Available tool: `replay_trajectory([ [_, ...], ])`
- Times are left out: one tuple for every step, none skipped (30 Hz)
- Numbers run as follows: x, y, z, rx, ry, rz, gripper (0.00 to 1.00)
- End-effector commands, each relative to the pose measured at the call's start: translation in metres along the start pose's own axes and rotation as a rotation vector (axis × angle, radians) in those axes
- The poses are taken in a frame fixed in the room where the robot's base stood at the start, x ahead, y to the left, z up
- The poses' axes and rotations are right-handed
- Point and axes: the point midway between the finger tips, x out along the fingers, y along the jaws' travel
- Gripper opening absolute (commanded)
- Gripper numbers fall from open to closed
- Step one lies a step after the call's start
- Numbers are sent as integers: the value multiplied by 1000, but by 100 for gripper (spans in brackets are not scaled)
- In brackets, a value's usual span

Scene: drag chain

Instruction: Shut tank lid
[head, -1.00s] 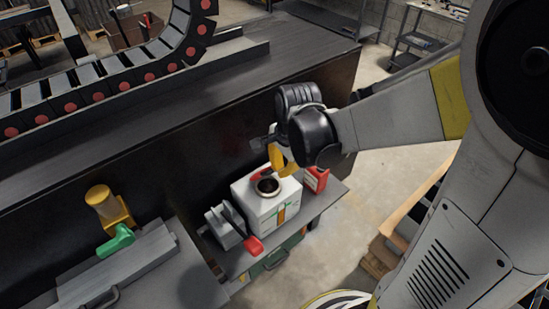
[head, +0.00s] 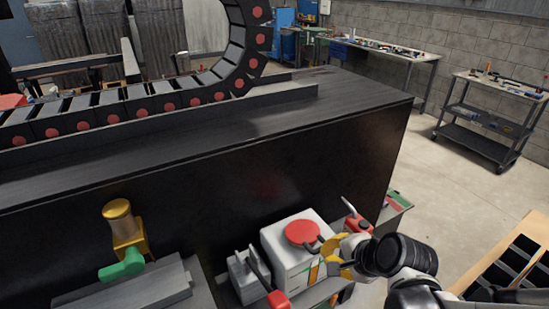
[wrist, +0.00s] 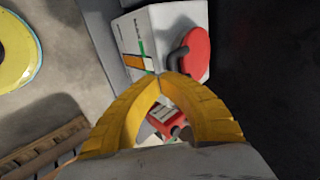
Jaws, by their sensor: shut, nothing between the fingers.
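The white box-shaped tank (head: 285,262) stands low beside the dark bench. Its round red lid (head: 303,232) lies across the top and the filler opening is hidden under it. The lid looks flat, but I cannot tell whether it is fully seated. The lid also shows in the wrist view (wrist: 197,50), with a dark curved handle (wrist: 179,60) at its edge. My gripper (head: 328,256) is at the right side of the tank, close to the handle. In the wrist view its yellow fingers (wrist: 160,77) meet at the tips, empty; contact with the handle is unclear.
A red canister (head: 357,226) stands just behind my gripper, right of the tank. A grey device with a red-ended lever (head: 277,299) is left of the tank. The dark bench side (head: 260,165) rises behind. Open floor lies to the right, with a cart (head: 490,120) farther back.

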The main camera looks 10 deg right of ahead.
Motion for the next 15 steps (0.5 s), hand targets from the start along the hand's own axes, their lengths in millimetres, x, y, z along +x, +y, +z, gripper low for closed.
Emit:
replay_trajectory([
  [3, 3, 0, 0, 0, -1, 0],
  [4, 4, 0, 0, 0, 0, 0],
  [5, 4, 0, 0, 0, 0, 0],
  [5, 5, 0, 0, 0, 0, 0],
  [6, 5, 0, 0, 0, 0, 0],
  [6, 6, 0, 0, 0, 0, 0],
  [6, 6, 0, 0, 0, 0, 0],
  [7, 6, 0, 0, 0, 0, 0],
  [7, 6, 0, 0, 0, 0, 0],
  [7, 6, 0, 0, 0, 0, 0],
  [7, 6, 0, 0, 0, 0, 0],
  [7, 6, 0, 0, 0, 0, 0],
  [7, 6, 0, 0, 0, 0, 0],
  [7, 6, 0, 0, 0, 0, 0],
  [7, 6, 0, 0, 0, 0, 0],
])
